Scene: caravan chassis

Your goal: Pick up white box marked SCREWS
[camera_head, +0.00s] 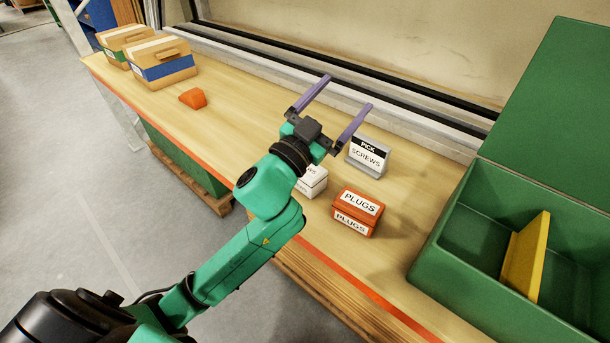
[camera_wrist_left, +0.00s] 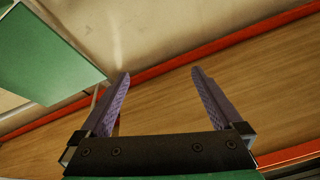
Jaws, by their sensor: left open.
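The white box marked SCREWS (camera_head: 314,182) stands on the workbench, partly hidden behind my left gripper's wrist in the head view. Only part of its label and its lower right side show. My left gripper (camera_head: 347,101) is open and empty, with its two purple fingers spread above the bench and beyond the white box. In the left wrist view the open fingers (camera_wrist_left: 160,85) have nothing between them but bench and wall behind. A grey sign reading PICK SCREWS (camera_head: 367,158) stands just right of the box. My right gripper is not in view.
An orange PLUGS box (camera_head: 357,212) sits close to the right of the white box. A green open crate (camera_head: 470,225) with a yellow divider (camera_head: 526,256) stands at the right. Bench between is clear.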

